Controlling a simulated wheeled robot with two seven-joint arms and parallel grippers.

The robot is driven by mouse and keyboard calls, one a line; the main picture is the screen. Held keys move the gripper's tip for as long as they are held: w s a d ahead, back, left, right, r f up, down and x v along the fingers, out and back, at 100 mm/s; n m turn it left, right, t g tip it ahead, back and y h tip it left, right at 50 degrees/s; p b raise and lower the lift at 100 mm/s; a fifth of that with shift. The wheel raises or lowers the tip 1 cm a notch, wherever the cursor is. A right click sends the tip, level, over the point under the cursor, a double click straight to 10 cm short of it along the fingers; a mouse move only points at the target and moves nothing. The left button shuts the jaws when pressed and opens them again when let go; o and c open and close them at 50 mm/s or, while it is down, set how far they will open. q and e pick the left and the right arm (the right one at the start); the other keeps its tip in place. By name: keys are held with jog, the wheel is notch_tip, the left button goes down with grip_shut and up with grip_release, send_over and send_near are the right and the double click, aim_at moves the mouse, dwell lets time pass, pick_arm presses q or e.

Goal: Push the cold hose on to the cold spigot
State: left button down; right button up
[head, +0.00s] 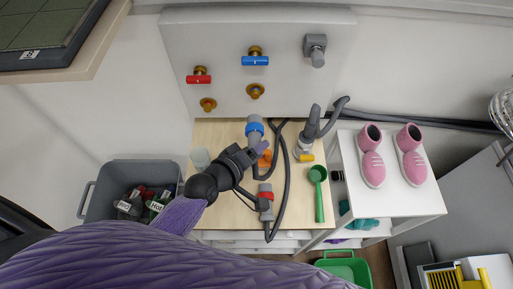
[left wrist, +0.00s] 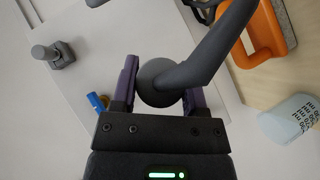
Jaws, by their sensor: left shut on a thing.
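The cold hose (head: 254,127) has a grey end with a blue band, held up in front of the board in the head view. My left gripper (head: 258,149) is shut on it just below the band. In the left wrist view the grey hose (left wrist: 215,55) passes between the fingers of my left gripper (left wrist: 160,90). The cold spigot (head: 256,91) is brass, under the blue tap handle (head: 255,61). The hose end shows below the spigot and apart from it in the head view; the depth between them is unclear. My right gripper is not in view.
The red tap (head: 199,79) has its own brass spigot (head: 208,104). A red-banded hose (head: 265,196), an orange-handled thing (head: 264,158), a green scoop (head: 319,190) and a pale cup (head: 200,157) are on the wooden top.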

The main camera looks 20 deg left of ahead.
aim_at(249, 134)
pick_arm(q)
jog(key=shift+w, duration=0.3)
jog(key=w+b, duration=0.1)
jog(key=w, duration=0.1)
jog(key=w+a, duration=0.1)
jog(key=shift+w+f+b, duration=0.1)
jog(key=shift+w+b, duration=0.25)
jog(key=shift+w, duration=0.05)
jog(key=shift+w+a, duration=0.2)
jog(key=shift+w, duration=0.45)
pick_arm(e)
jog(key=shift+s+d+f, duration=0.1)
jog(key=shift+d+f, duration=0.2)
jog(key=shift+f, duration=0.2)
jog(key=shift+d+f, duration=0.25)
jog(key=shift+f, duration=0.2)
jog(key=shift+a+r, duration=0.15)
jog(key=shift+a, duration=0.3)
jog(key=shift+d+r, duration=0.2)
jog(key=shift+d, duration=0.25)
